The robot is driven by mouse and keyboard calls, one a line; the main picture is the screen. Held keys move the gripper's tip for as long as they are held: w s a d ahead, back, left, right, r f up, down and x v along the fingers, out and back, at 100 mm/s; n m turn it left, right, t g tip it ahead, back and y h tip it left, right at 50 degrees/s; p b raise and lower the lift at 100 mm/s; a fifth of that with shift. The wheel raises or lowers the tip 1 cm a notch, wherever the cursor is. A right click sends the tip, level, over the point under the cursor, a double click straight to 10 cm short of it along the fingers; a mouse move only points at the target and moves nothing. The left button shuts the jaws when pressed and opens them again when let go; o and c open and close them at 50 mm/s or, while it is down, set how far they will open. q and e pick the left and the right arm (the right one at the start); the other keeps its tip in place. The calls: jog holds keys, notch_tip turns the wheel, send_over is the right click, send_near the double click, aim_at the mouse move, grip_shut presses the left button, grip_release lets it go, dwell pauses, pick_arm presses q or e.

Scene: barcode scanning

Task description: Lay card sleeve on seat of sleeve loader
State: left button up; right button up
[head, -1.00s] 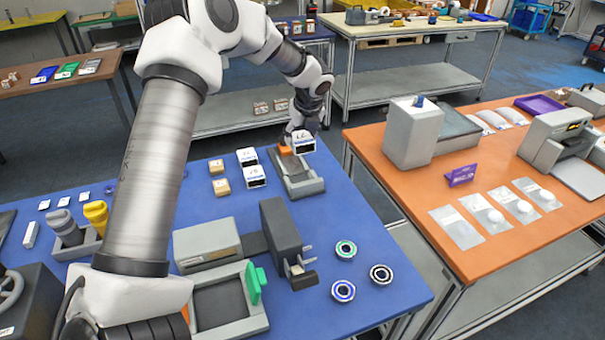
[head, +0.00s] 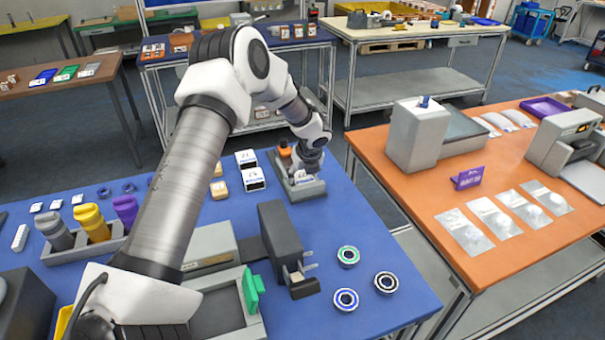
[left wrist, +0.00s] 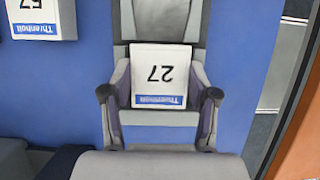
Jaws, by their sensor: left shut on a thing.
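The card sleeve (left wrist: 159,75) is a small white box marked 27 with a blue label strip. It is between the two fingers of my left gripper (left wrist: 160,97), which is shut on it. In the left wrist view the sleeve is over the grey sleeve loader (left wrist: 165,118). In the head view the loader (head: 308,190) stands at the far right of the blue table, with an orange part (head: 284,152) at its back. The sleeve (head: 301,176) is low at the loader there; I cannot tell whether it touches the seat. My right gripper is not in view.
Two other white boxes (head: 253,180) and small tan blocks (head: 219,190) stand just left of the loader. A dark grey device (head: 281,240) and several ring-shaped parts (head: 345,299) are nearer. An orange table (head: 420,200) stands to the right across a gap.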

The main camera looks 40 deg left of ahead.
pick_arm(q)
jog(key=shift+f, duration=0.1)
jog(key=o, duration=0.9)
jog(key=b+v, duration=0.1)
jog(key=v, duration=1.1)
